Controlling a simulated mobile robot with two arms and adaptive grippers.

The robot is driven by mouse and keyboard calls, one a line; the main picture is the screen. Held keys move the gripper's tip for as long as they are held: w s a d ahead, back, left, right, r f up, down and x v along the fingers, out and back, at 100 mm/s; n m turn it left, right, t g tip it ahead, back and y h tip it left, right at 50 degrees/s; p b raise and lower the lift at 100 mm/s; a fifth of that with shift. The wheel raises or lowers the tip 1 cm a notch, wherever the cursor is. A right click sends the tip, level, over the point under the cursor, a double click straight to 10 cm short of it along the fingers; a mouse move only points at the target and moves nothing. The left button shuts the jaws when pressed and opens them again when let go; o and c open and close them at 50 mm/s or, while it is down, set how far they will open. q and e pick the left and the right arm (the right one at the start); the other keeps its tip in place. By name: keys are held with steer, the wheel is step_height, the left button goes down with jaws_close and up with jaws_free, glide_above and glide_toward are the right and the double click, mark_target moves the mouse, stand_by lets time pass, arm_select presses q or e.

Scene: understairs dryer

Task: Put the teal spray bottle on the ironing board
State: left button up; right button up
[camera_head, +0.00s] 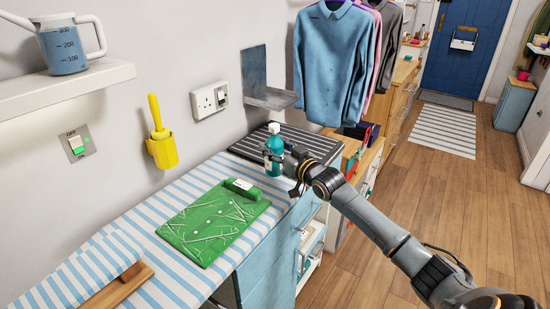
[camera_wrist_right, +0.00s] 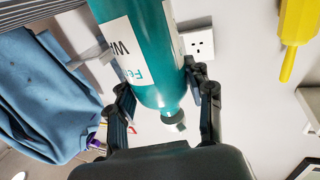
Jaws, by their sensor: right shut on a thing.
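The teal spray bottle (camera_head: 274,160), with a white cap, is upright in my right gripper (camera_head: 286,158) in the head view. In the right wrist view, the two fingers lie on either side of the bottle (camera_wrist_right: 155,50), whose white label partly shows. The bottle is at the far end of the blue-and-white striped ironing board (camera_head: 165,278), just in front of the dark ribbed rest (camera_head: 310,143). I cannot tell whether its base touches the board. My left gripper is not in view.
A green patterned item (camera_head: 215,222) lies mid-board with a small green object (camera_head: 242,188) at its corner. A wooden piece (camera_head: 115,288) is at the near end. A metal wall bracket (camera_head: 268,95) and hanging shirts (camera_head: 335,65) are behind the bottle. Open floor lies right.

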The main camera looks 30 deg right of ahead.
steer(key=shift+w+d+f, duration=0.1)
steer(key=shift+f, duration=0.75)
steer(key=shift+w+d+f, duration=0.1)
steer(key=shift+f, duration=0.75)
steer(key=shift+f, duration=0.2)
steer(key=o, duration=1.4)
steer(key=shift+s, duration=0.1)
steer(key=shift+r, duration=0.1)
steer(key=s, duration=1.2)
steer(key=shift+d, duration=0.3)
